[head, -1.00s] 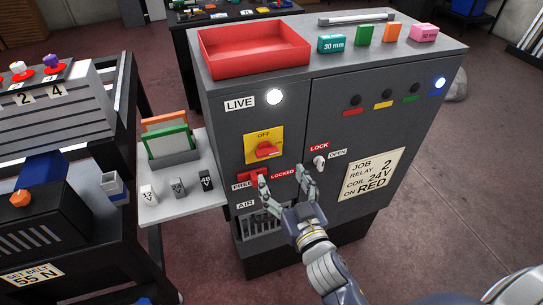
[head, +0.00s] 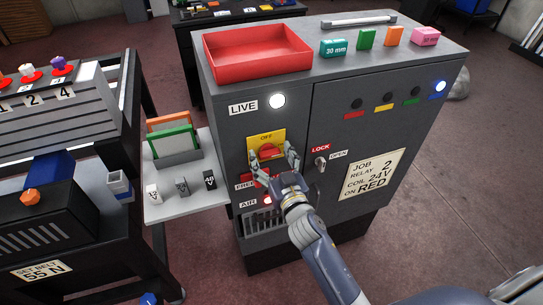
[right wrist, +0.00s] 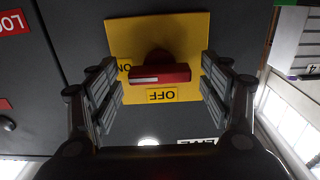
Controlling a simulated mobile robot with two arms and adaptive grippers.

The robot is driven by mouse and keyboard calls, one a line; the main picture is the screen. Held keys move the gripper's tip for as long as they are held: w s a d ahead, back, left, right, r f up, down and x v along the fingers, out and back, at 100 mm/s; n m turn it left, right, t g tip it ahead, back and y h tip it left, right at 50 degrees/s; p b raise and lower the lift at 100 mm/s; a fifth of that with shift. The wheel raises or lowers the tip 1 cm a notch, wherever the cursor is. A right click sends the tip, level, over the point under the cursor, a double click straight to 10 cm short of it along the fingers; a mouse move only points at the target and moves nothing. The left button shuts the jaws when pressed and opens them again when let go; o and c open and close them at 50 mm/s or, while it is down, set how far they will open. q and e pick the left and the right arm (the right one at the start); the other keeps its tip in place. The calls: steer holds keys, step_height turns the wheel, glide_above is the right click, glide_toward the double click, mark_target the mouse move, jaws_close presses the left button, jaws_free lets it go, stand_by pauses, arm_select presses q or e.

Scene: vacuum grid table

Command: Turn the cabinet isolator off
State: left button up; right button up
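The cabinet isolator is a red rotary handle (head: 268,151) on a yellow plate (head: 280,135) marked OFF on the cabinet's front. In the right wrist view, upside down, the red handle (right wrist: 160,74) lies crosswise. Its white mark is on the side of the partly hidden ON label (right wrist: 124,68), away from the OFF label (right wrist: 161,95). My right gripper (head: 271,158) is open in front of the plate. In the right wrist view its fingers (right wrist: 162,85) stand on either side of the handle, with gaps and no visible contact. My left gripper is not in view.
The LIVE lamp (head: 277,101) glows white above the plate. Below are a red FREE/LOCKED control, largely behind my gripper, and the AIR label (head: 248,204). The door lock (head: 320,162) is to the right. A side shelf (head: 190,205) juts out left.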

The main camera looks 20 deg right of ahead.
steer(key=c, duration=1)
steer(key=n, duration=0.4)
steer(key=shift+n, duration=0.4)
steer(key=n, duration=0.4)
steer(key=shift+a+n+b, duration=0.15)
steer(key=shift+n+b, duration=0.15)
steer(key=shift+b, duration=0.05)
steer(key=n, duration=0.4)
steer(key=shift+f, duration=0.1)
steer(key=shift+n, duration=2.2)
steer(key=shift+f, duration=0.1)
